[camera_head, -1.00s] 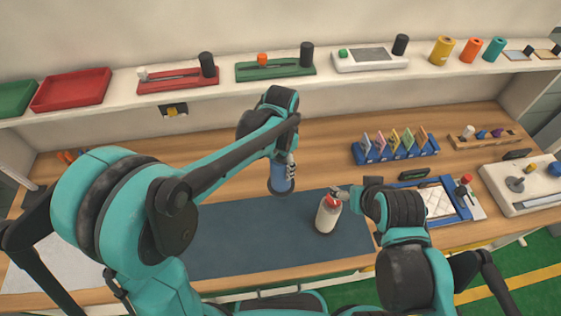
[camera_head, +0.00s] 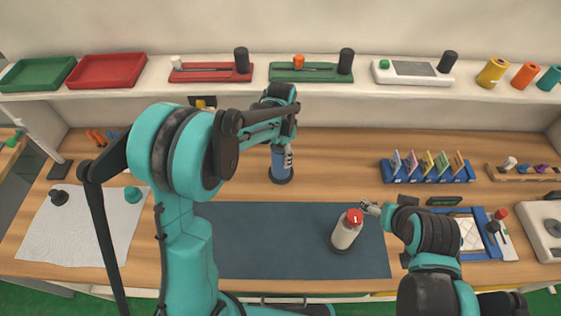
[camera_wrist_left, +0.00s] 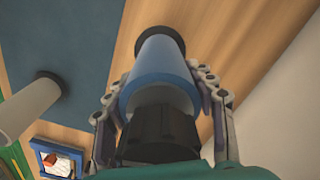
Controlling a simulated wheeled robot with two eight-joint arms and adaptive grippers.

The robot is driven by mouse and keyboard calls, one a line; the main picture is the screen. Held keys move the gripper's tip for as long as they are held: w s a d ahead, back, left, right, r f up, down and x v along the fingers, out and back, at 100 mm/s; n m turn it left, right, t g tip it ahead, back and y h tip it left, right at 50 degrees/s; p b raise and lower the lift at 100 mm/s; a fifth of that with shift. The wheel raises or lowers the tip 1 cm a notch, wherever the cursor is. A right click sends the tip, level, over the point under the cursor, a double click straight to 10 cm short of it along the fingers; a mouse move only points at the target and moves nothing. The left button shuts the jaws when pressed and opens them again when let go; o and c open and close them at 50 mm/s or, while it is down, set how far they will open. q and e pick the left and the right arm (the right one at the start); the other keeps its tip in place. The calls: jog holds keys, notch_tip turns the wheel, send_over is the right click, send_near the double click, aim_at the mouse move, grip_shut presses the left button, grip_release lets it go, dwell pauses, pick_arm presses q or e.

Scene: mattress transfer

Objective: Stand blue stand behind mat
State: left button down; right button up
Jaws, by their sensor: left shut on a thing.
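The blue stand (camera_head: 281,164) is a blue cylinder with a dark round base. It is upright just behind the dark blue mat (camera_head: 285,225), over the wooden table. My left gripper (camera_head: 287,158) is shut on it. In the left wrist view the fingers (camera_wrist_left: 160,105) lie on both sides of the blue stand (camera_wrist_left: 160,70), with its dark base on or close to the wood; I cannot tell which. My right gripper (camera_head: 368,208) is beside the red-capped white bottle (camera_head: 346,232), which stands on the mat. Whether its fingers touch the bottle is unclear.
A blue rack with several coloured cards (camera_head: 428,172) stands to the right. A white cloth (camera_head: 80,228) with small pieces lies at left. The shelf (camera_head: 360,88) with trays runs behind. Bare wood (camera_head: 335,165) lies between the stand and the rack.

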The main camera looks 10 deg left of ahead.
pick_arm(q)
jog(key=shift+w+a+f, duration=0.1)
jog(key=shift+f, duration=0.05)
jog(key=shift+f+b, duration=0.4)
jog(key=shift+f, duration=1.55)
jog(key=shift+f, duration=0.2)
jog(key=c, duration=0.6)
grip_release()
jog(key=shift+o, duration=0.2)
jog(key=shift+r, duration=0.15)
